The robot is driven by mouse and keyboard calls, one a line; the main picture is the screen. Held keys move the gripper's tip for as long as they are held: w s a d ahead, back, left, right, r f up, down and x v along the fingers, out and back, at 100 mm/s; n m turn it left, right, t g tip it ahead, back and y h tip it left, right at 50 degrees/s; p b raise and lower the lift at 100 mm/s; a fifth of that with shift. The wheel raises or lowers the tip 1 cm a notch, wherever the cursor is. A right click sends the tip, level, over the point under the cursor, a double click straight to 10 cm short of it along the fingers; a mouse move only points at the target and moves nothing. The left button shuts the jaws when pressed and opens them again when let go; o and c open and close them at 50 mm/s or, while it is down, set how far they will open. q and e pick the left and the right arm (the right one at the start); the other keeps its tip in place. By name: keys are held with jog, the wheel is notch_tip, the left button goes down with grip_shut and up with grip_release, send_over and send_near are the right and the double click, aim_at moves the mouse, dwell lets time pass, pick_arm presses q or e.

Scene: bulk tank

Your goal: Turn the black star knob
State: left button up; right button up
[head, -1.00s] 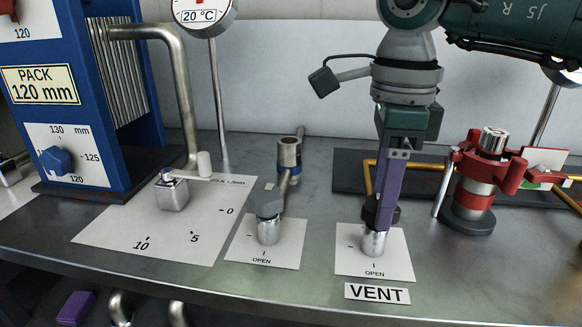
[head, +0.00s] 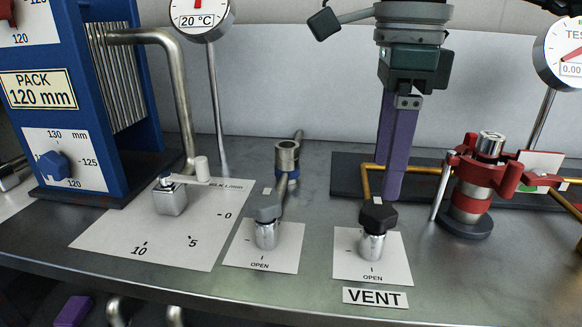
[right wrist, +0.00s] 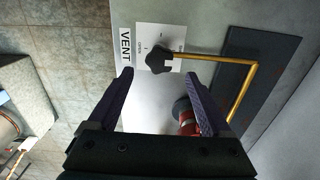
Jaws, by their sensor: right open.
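The black star knob (head: 378,215) sits on a short silver stem above a white plate marked OPEN, behind the VENT label. The right wrist view shows the knob (right wrist: 159,60) just beyond and between the fingertips. My right gripper (head: 391,196) points down with its purple fingers just above and behind the knob in the head view. In the right wrist view the gripper (right wrist: 158,76) is open, with nothing between its fingers. A purple piece at the lower left of the head view looks like a finger of my left gripper (head: 72,309); its opening is hidden.
A grey knob (head: 268,208) stands on a similar plate to the left. A yellow pipe (head: 366,182) runs just behind the black knob. A red clamp fitting (head: 470,195) stands close on the right. The bench front (head: 310,300) is clear.

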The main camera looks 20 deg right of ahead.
aim_at(379, 209)
notch_tip(379, 209, up, 4)
jog(key=shift+r, duration=0.1)
dwell(0.4)
